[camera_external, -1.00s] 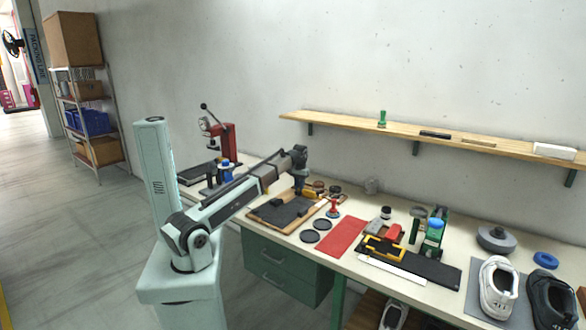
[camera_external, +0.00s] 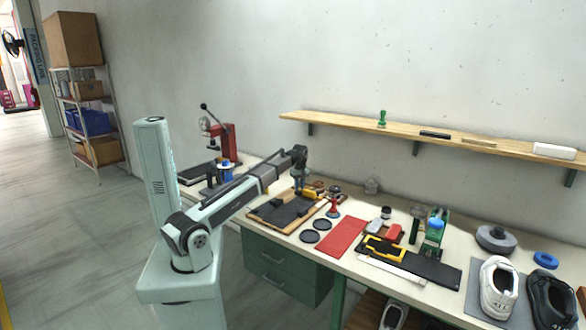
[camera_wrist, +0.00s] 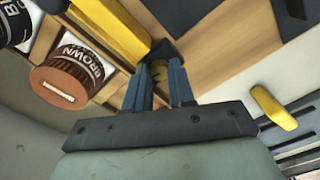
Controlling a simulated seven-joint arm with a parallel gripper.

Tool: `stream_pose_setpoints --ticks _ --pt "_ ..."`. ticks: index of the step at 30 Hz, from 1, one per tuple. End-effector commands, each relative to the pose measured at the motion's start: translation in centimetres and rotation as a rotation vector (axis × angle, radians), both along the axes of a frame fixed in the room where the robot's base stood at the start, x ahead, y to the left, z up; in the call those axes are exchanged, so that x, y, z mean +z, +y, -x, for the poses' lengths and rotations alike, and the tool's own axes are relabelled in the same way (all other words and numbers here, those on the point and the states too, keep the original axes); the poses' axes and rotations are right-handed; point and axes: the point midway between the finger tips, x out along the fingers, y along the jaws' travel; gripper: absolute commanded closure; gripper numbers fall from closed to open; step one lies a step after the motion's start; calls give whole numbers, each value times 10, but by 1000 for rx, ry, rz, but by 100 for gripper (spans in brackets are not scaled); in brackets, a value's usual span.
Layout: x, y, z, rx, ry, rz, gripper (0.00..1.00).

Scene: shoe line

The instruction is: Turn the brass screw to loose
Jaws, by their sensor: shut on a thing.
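The brass screw (camera_wrist: 159,70) shows in the wrist view as a small yellow-gold knob between my fingertips. My gripper (camera_wrist: 161,82) points down at it and its two blue-grey fingers are shut on it, one on each side. The fingers hide part of the screw, so how far it is turned cannot be told. In the external view my gripper (camera_external: 298,190) is low over the back of the wooden board (camera_external: 262,222). The screw is too small to make out there.
In the wrist view a yellow bar (camera_wrist: 112,28) lies close beside the fingers. A brown-lidded jar (camera_wrist: 65,76) stands at the left, with a dark jar behind it. Another yellow piece (camera_wrist: 272,108) is at the right. A red mat (camera_external: 342,236) lies right of the board.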

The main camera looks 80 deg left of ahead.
Motion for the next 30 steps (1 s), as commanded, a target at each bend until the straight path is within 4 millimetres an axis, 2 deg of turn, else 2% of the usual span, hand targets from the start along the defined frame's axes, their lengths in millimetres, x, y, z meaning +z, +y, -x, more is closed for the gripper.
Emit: stream_pose_setpoints --ticks 13,30 --pt "0 0 0 268 -1 0 100" --pt "0 0 0 326 -1 0 100"
